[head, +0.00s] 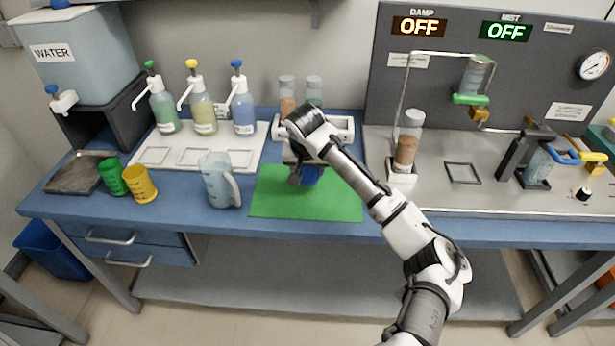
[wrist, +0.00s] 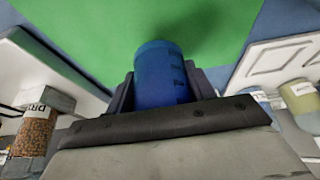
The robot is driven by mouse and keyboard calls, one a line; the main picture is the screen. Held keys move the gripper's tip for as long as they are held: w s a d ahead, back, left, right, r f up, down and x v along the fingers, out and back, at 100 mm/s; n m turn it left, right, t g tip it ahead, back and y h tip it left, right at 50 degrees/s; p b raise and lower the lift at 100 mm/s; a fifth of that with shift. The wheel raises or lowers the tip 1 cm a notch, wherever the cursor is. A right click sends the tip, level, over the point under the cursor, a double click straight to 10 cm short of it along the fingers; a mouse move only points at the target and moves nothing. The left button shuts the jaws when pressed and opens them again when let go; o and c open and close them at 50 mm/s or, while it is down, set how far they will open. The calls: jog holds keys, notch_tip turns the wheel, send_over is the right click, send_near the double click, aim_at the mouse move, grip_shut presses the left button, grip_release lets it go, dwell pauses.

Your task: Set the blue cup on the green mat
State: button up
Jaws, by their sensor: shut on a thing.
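The blue cup (wrist: 162,75) is between the fingers of my gripper (wrist: 162,95) in the wrist view. The gripper is shut on it. In the head view my gripper (head: 302,176) is over the green mat (head: 270,205), and a small part of the cup (head: 311,174) shows below it. The green mat (wrist: 90,30) fills the background behind the cup in the wrist view. The mat lies flat on the blue bench and is otherwise bare. I cannot tell whether the cup's base touches the mat.
A clear pitcher (head: 217,180) stands just left of the mat. Green (head: 112,178) and yellow (head: 141,184) cups stand farther left. Pump bottles (head: 203,108) stand on a white tray behind. A rack with two tubes (head: 340,128) is behind the mat, and a metal-topped station is right.

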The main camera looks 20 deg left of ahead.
aim_at(307, 180)
jog(key=shift+f+p, duration=0.35)
jog(key=shift+f, duration=1.65)
jog(key=shift+f, duration=0.25)
jog(key=o, duration=1.1)
jog(key=shift+r, duration=0.1)
jog(key=shift+o, duration=0.2)
